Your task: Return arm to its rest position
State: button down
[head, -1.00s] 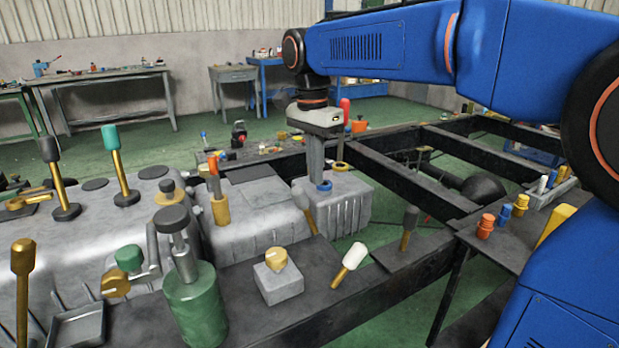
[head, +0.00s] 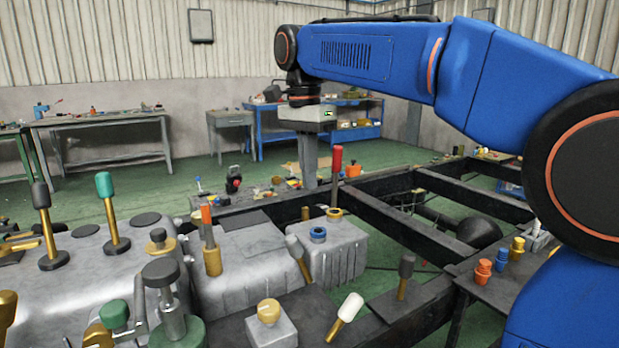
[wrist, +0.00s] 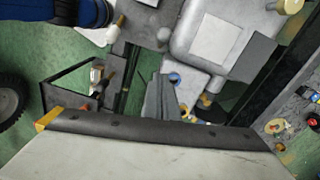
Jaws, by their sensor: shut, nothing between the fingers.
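My gripper (head: 309,183) hangs straight down from my blue arm, above the far part of the chassis frame in the head view. Its grey fingers are together with nothing between them. In the wrist view the shut fingers (wrist: 160,100) point down over the chassis. A grey block (head: 338,250) with a blue ring (head: 318,234) on top stands below and nearer than the fingers, apart from them. A red-handled lever (head: 337,165) stands upright just right of the fingers. The blue ring also shows in the wrist view (wrist: 174,78).
Levers with green (head: 105,186) and dark knobs stand on the grey housing at left. A white-knobbed lever (head: 347,309) leans at front. Orange and yellow pegs (head: 483,272) stand on a side shelf at right. Workbenches (head: 100,121) line the back wall.

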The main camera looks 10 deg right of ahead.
jog(key=s+d+f+n+t, duration=0.2)
jog(key=s+d+f+n, duration=0.4)
jog(key=s+f, duration=0.6)
jog(key=s+d+f+n+t, duration=0.3)
jog(key=s+d+f+n, duration=0.3)
jog(key=s+d+f, duration=0.3)
jog(key=s+f, duration=0.3)
jog(key=f, duration=0.2)
jog(key=shift+s+d+f+y, duration=0.15)
jog(key=shift+f+y, duration=0.15)
jog(key=shift+f, duration=0.1)
